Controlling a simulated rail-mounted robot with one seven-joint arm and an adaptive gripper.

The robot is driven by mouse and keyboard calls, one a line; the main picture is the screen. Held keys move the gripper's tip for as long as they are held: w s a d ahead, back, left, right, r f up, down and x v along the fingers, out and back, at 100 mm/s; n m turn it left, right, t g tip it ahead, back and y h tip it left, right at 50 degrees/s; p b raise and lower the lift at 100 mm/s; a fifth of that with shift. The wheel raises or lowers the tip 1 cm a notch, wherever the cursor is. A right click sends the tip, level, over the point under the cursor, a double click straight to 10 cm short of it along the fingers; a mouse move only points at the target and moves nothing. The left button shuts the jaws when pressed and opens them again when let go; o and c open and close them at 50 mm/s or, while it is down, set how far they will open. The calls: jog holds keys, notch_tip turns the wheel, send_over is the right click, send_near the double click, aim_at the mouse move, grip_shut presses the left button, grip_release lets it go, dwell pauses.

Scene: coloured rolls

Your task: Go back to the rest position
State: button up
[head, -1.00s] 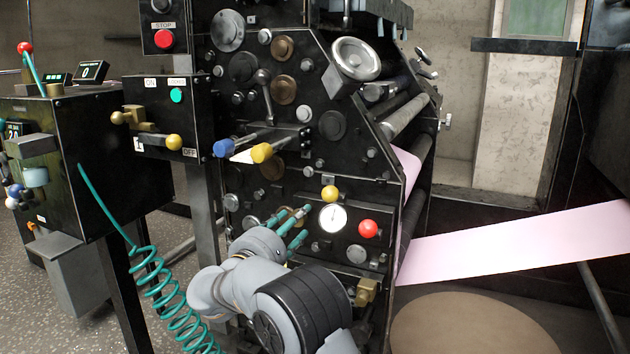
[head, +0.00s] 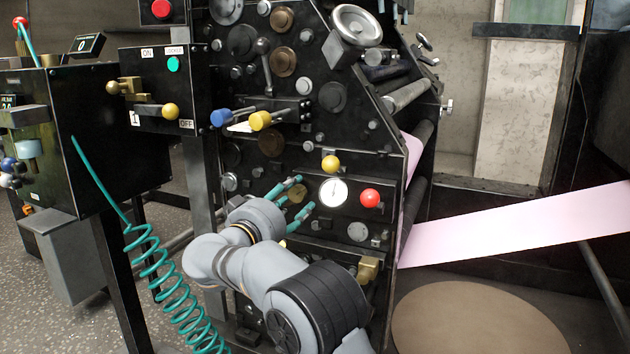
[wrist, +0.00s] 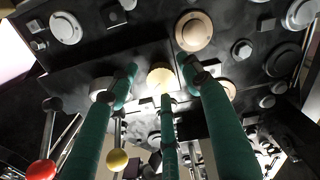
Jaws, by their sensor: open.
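My gripper (head: 304,193) has teal fingers and is in front of the lower panel of the black machine (head: 350,235), left of the round white gauge (head: 333,191). In the wrist view the fingers of my gripper (wrist: 158,82) are spread apart with nothing held between them. A pale gold round knob (wrist: 161,78) shows beyond and between the fingertips. Whether any fingertip touches the panel cannot be told. My grey arm reaches up to the panel from the bottom of the head view.
Near the gripper are a yellow ball knob (head: 331,163), a red ball knob (head: 370,198) and a brass block (head: 369,269). A coiled teal cable (head: 165,275) hangs left of my arm. A pink web (head: 520,230) runs right above a brown round top (head: 475,325).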

jog(key=m+p, duration=0.1)
jog(key=m, duration=0.3)
jog(key=shift+a+m, duration=0.1)
jog(key=shift+m, duration=0.2)
jog(key=shift+f, duration=0.1)
